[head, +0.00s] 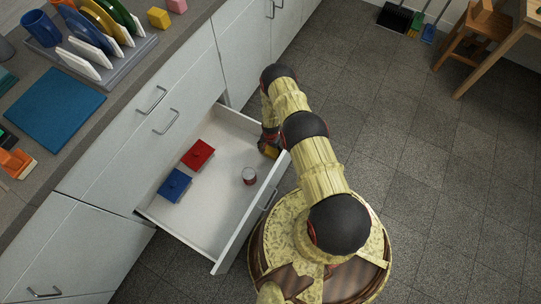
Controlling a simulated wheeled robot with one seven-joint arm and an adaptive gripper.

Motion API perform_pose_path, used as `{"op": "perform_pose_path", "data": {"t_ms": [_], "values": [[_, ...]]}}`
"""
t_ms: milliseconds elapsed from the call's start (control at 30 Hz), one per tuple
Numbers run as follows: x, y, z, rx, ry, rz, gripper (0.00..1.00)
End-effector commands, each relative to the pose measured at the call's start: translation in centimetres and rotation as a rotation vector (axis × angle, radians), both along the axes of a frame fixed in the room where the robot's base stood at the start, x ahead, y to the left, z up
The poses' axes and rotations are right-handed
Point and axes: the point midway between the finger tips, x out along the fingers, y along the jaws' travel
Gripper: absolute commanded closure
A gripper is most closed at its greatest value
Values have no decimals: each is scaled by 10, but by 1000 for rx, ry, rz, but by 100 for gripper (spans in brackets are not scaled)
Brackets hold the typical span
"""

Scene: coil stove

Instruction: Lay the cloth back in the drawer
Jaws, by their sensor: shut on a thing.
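The white drawer (221,216) is pulled open below the counter. My gripper (269,145) is at the drawer's far right corner, close to its front panel, and largely hidden by my own arm. It is shut on a small yellow thing (270,151), which shows only in part; I cannot tell for sure that it is the cloth. I cannot tell whether it touches the drawer. Inside the drawer lie a red square thing (197,154), a blue square thing (174,185) and a small red-and-white can (249,176).
The counter (120,92) holds a blue mat (54,109), a rack of coloured plates (92,38) and a blue mug (41,29). The drawer's front panel (250,213) stands between the drawer's inside and my base. The floor (420,200) at right is clear.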

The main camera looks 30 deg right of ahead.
Motion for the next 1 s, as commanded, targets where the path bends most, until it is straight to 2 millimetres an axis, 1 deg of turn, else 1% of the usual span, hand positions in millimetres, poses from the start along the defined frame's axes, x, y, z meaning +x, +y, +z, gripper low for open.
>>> {"op": "perform_pose_path", "data": {"t_ms": [167,300,367,633,767,800,1000], "values": [[1,0,-14,0,-1,0,45],[0,0,-34,0,0,1,45],[0,0,-40,0,0,1,45],[1,0,-39,0,-1,1,45],[1,0,-43,0,-1,1,45],[1,0,-42,0,-1,1,23],[1,0,-42,0,-1,1,11]]}}
